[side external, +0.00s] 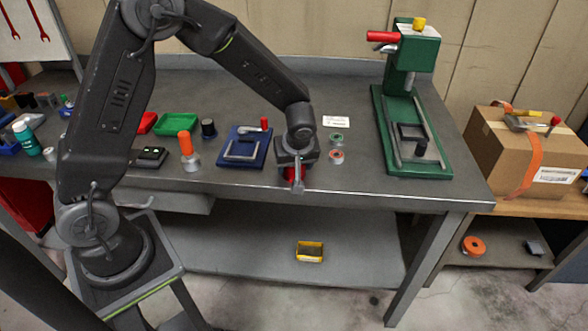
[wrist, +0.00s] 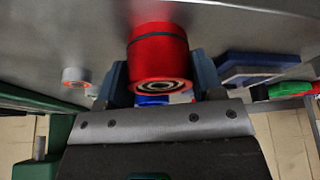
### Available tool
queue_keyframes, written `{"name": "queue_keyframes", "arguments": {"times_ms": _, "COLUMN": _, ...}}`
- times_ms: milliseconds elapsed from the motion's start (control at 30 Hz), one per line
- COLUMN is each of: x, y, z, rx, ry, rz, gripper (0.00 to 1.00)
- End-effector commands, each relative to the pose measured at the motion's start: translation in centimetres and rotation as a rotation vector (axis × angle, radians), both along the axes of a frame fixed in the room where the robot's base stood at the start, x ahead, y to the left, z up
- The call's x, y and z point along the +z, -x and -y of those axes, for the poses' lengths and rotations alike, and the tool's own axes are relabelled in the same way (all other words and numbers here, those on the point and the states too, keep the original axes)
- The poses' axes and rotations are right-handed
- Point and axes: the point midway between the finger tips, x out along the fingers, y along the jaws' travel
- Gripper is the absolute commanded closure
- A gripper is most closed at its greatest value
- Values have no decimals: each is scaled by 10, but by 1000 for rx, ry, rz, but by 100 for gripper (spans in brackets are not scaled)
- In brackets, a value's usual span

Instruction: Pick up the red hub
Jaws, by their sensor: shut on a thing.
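The red hub (wrist: 158,55) is a red cylinder with a dark band and a bearing-like centre. In the wrist view it sits between the two fingers of my gripper (wrist: 162,80), which is shut on it. In the side view my gripper (side external: 293,178) is near the table's front edge, and only a bit of the red hub (side external: 291,173) shows below it. The gripper hides most of the hub there. I cannot tell whether the hub touches the table.
Just right of my gripper lie a green-rimmed ring (side external: 336,139) and a red-rimmed ring (side external: 336,157). A blue fixture (side external: 236,158) is to the left, with an orange-topped cylinder (side external: 186,145) beyond it. A green press stand (side external: 412,120) stands at the right.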

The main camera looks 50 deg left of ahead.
Motion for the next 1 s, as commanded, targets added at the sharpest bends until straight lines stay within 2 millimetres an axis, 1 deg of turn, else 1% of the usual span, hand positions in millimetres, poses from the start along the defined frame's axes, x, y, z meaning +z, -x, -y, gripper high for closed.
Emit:
{"name": "queue_keyframes", "arguments": {"times_ms": 33, "x": 0, "y": 0, "z": 0, "rx": 0, "ry": 0, "rz": 0, "gripper": 70}}
{"name": "queue_keyframes", "arguments": {"times_ms": 67, "x": 0, "y": 0, "z": 0, "rx": 0, "ry": 0, "rz": 0, "gripper": 73}}
{"name": "queue_keyframes", "arguments": {"times_ms": 100, "x": 1, "y": 0, "z": 0, "rx": 0, "ry": 0, "rz": 2, "gripper": 73}}
{"name": "queue_keyframes", "arguments": {"times_ms": 333, "x": 2, "y": -1, "z": 0, "rx": 0, "ry": 0, "rz": 2, "gripper": 73}}
{"name": "queue_keyframes", "arguments": {"times_ms": 467, "x": 7, "y": -1, "z": 0, "rx": 1, "ry": 0, "rz": 3, "gripper": 73}}
{"name": "queue_keyframes", "arguments": {"times_ms": 667, "x": 24, "y": -1, "z": 0, "rx": 1, "ry": 0, "rz": 4, "gripper": 73}}
{"name": "queue_keyframes", "arguments": {"times_ms": 833, "x": 42, "y": -1, "z": 0, "rx": 0, "ry": -1, "rz": 5, "gripper": 73}}
{"name": "queue_keyframes", "arguments": {"times_ms": 1000, "x": 54, "y": 10, "z": -18, "rx": 5, "ry": 0, "rz": 4, "gripper": 73}}
